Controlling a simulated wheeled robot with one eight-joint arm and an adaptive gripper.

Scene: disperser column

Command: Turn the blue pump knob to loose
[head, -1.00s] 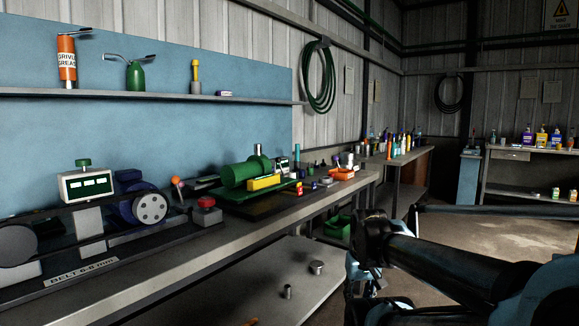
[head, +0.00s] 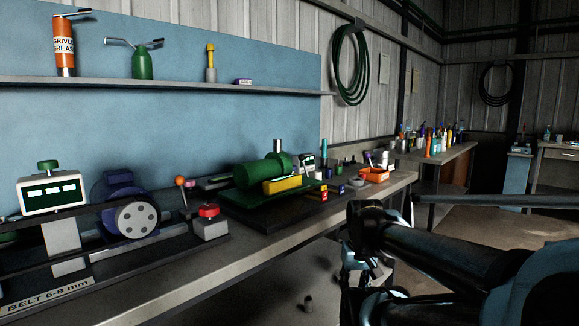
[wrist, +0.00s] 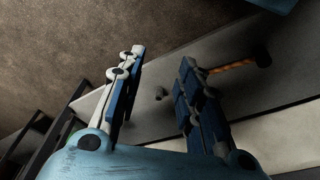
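I cannot make out for certain a blue pump knob in any view. A blue-purple motor-like body (head: 118,186) with a grey pulley wheel (head: 138,219) stands on the bench at the left of the head view; no clear knob shows on it. My gripper (wrist: 164,58) is open and empty in the wrist view, its two blue-padded fingers apart above a low grey surface. In the head view my arm reaches in from the right, and the gripper's fingers cannot be made out clearly there. The gripper is away from the bench-top machines.
The bench (head: 255,250) holds a display box (head: 52,192), an orange-ball lever (head: 181,183), a red button box (head: 209,222) and a green machine (head: 258,172). A shelf (head: 185,83) runs above. A small cylinder (wrist: 161,93) and an orange rod (wrist: 232,67) show near my fingers.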

